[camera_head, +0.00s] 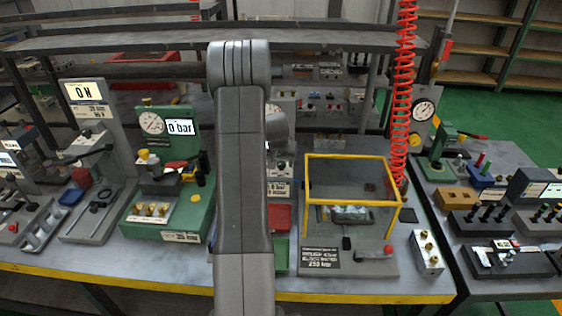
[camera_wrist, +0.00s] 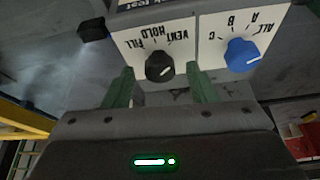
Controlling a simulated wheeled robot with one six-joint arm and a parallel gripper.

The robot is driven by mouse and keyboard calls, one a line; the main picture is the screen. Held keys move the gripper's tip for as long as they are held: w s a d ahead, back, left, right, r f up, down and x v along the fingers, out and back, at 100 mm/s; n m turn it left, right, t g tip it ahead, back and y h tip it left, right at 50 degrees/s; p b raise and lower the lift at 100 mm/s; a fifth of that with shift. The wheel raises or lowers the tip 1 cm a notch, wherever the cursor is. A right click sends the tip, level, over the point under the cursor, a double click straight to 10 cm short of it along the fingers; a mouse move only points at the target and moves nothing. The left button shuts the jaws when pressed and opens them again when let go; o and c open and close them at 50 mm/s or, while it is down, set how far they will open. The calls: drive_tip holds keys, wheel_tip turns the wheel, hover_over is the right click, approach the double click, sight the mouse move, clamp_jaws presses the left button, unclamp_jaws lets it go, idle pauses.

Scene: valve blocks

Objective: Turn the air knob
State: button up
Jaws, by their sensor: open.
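In the wrist view a black knob (camera_wrist: 159,66) with a white pointer line sits on a white plate marked FILL, HOLD and VENT, upside down in the picture. A blue knob (camera_wrist: 242,55) marked A, B, C and ALL is to its right. No label reading "air" is legible. My gripper (camera_wrist: 160,74) is open. Its two green fingers stand left and right of the black knob, with visible gaps; I cannot tell how deep they reach. In the head view my arm hides the gripper and most of the panel (camera_head: 283,168).
In the head view a yellow-framed clear box (camera_head: 350,190) stands right of my arm. A green gauge rig (camera_head: 150,205) stands to the left. A red coiled hose (camera_head: 402,90) hangs at the right. A dark block (camera_wrist: 93,29) lies left of the knob panel.

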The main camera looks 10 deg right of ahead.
drive_tip(key=c, duration=1)
drive_tip(key=shift+n, duration=0.3)
drive_tip(key=n+y+b, duration=0.1)
drive_tip(key=n+b, duration=0.1)
drive_tip(key=n, duration=0.1)
drive_tip(key=shift+d+f+n+y+b, duration=0.2)
drive_tip(key=shift+n+y+b, duration=0.1)
drive_tip(key=shift+y, duration=0.1)
drive_tip(key=n+y+b, duration=0.1)
drive_tip(key=n+b, duration=0.3)
drive_tip(key=shift+d+n+y+b, duration=0.2)
drive_tip(key=shift+n+y+b, duration=0.1)
drive_tip(key=shift+y+b, duration=0.1)
drive_tip(key=n+y+b, duration=0.1)
drive_tip(key=n+b, duration=0.1)
drive_tip(key=n, duration=0.2)
drive_tip(key=shift+w+d+r+g, duration=0.1)
drive_tip(key=shift+w+g, duration=0.05)
drive_tip(key=shift+g, duration=0.25)
drive_tip(key=shift+w+d+r+n+g+y+b, duration=0.1)
drive_tip(key=shift+n+g+y+b, duration=0.25)
drive_tip(key=shift+n, duration=0.9)
drive_tip(key=shift+w+n+g+y+b, duration=0.15)
drive_tip(key=shift+n+g+y, duration=0.25)
drive_tip(key=shift+n, duration=0.85)
drive_tip(key=shift+s, duration=0.1)
